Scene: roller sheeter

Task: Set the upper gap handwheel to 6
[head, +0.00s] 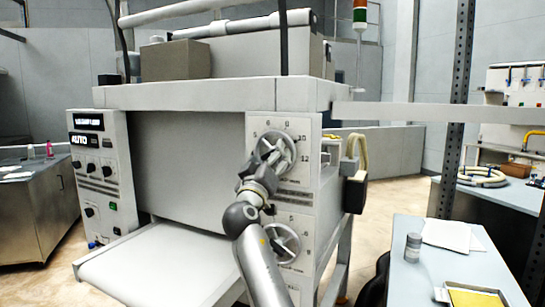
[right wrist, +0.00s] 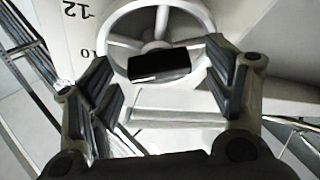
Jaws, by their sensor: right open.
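The upper gap handwheel (head: 291,147) is a grey spoked wheel on the white right-hand panel of the sheeter, with a printed number scale around it. The 10 and 12 are readable at its right; its pointer setting cannot be told. My right gripper (head: 262,163) is in front of the wheel's lower left and covers part of it. In the right wrist view the upper handwheel's rim (right wrist: 113,42) lies ahead between the open fingers (right wrist: 158,68), with a dark block at its near side. I cannot tell whether the fingers touch it. My left gripper is not in view.
A similar lower handwheel (head: 290,243) sits below on the same panel, close to my right arm. A control box (head: 98,165) stands at the left and a white feed table (head: 160,270) extends in front. A side table (head: 405,280) at right holds a grey jar (head: 412,247).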

